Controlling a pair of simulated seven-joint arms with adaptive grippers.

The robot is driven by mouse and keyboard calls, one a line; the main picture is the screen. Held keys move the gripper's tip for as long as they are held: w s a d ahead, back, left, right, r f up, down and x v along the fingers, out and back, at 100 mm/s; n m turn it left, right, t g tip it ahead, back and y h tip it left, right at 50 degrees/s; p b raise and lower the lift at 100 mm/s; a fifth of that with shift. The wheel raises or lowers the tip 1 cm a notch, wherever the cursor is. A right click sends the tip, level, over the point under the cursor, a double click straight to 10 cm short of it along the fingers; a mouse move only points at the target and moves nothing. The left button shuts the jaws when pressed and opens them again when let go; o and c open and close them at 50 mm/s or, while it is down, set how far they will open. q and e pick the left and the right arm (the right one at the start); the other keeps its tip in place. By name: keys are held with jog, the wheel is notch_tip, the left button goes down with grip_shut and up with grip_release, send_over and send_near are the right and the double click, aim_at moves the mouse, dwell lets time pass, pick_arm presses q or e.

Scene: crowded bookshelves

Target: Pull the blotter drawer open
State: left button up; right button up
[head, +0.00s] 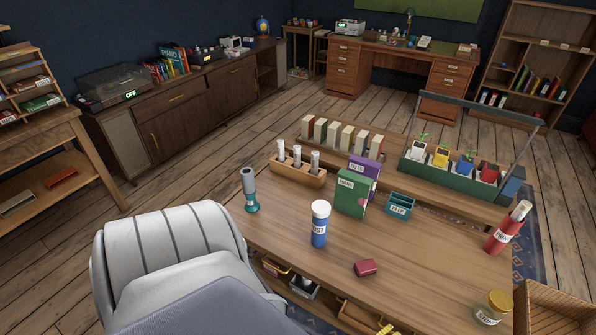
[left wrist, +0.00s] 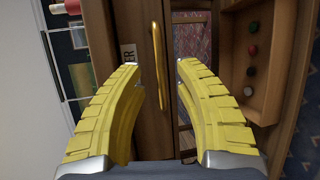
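The wooden drawer front (left wrist: 139,22) runs up the middle of the left wrist view. It bears a white label (left wrist: 129,57), partly hidden, of which I read only "ER" at the end. A slim brass bar handle (left wrist: 157,45) stands beside the label. My left gripper (left wrist: 159,73) is open, with one yellow finger on each side of the handle in the picture. I see no clear contact with it. In the head view a bit of yellow finger (head: 387,329) shows at the bottom edge, below the table top. My right gripper is not in view.
The table top (head: 390,250) carries a blue jar (head: 320,225), a dark red box (head: 366,268), a green book (head: 351,193) and a red tube (head: 505,230). A woven basket (head: 560,300) is at the right. A wooden rack with several balls (left wrist: 262,70) lies right of my fingers.

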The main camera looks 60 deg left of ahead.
pick_arm(q)
jog(key=s+r, duration=0.3)
jog(key=s, duration=1.2)
jog(key=s+f+m+g+h, duration=0.1)
jog(key=s+f+m+g, duration=0.15)
jog(key=f+m, duration=0.4)
jog(key=s+f+m+g+h, duration=0.2)
jog(key=s+f+m, duration=0.15)
jog(key=f, duration=0.65)
jog(key=s+a+f+m+g, duration=0.3)
jog(key=s+f+m, duration=0.1)
jog(key=s+f, duration=0.1)
jog(key=s+a+f+m+g+y, duration=0.1)
jog(key=s+a+f+m+g, duration=0.2)
jog(key=s+f, duration=0.3)
jog(key=shift+s+f+m, duration=0.15)
jog(key=shift+f+m, duration=0.45)
jog(key=shift+f, duration=0.1)
